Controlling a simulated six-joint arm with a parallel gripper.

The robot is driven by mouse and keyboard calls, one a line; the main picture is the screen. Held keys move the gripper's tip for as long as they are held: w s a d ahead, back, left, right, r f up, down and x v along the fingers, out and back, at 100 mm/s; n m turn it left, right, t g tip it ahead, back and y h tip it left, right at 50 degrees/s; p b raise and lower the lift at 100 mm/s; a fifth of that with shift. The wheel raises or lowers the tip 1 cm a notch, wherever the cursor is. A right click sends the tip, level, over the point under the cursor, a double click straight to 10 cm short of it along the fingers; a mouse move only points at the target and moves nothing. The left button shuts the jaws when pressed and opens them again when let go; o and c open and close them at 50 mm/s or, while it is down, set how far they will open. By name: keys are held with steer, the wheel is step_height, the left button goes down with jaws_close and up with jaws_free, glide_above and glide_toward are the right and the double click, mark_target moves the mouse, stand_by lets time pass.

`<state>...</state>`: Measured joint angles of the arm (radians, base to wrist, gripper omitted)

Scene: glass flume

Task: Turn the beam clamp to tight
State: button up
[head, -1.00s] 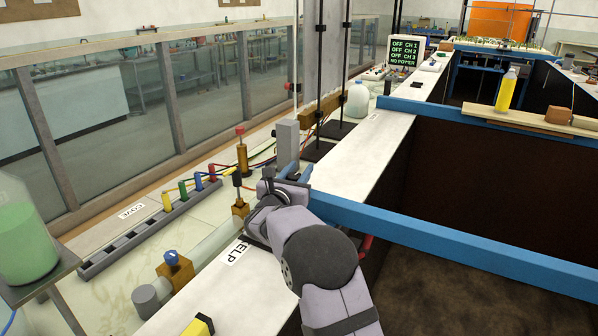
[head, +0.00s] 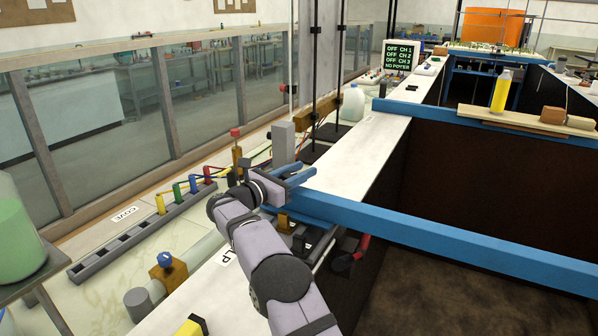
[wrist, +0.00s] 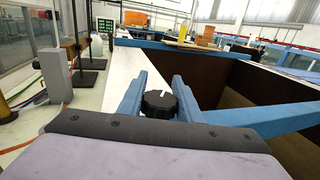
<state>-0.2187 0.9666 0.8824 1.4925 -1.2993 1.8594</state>
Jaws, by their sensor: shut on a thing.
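The beam clamp shows as a black round knob (wrist: 160,103) with a white pointer mark, at the near end of the blue beam (head: 430,229). The pointer leans slightly to the upper right in the wrist view. The beam also shows in the wrist view (wrist: 268,121), running off to the right. My gripper (head: 292,178) is at the beam's left end. In the wrist view my gripper (wrist: 160,98) has one blue finger on each side of the knob and is shut on it. The clamp's body and its tight mark are not visible, and the knob is hidden in the head view.
A white ledge (head: 345,172) runs back past the beam, with a milky jug (head: 352,104) farther along. A deep dark pit lies right.

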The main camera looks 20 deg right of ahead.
mark_target(284, 179)
steer(key=shift+s+m+g+h, duration=0.15)
steer(key=shift+m+g+h, duration=0.15)
steer(key=shift+m+g, duration=0.3)
steer(key=o, duration=1)
steer(key=shift+o, duration=0.2)
steer(key=b+v, duration=0.2)
steer(key=v, duration=0.4)
steer(key=shift+a, duration=0.15)
steer(key=shift+s+a, duration=0.25)
steer(key=shift+a, duration=0.2)
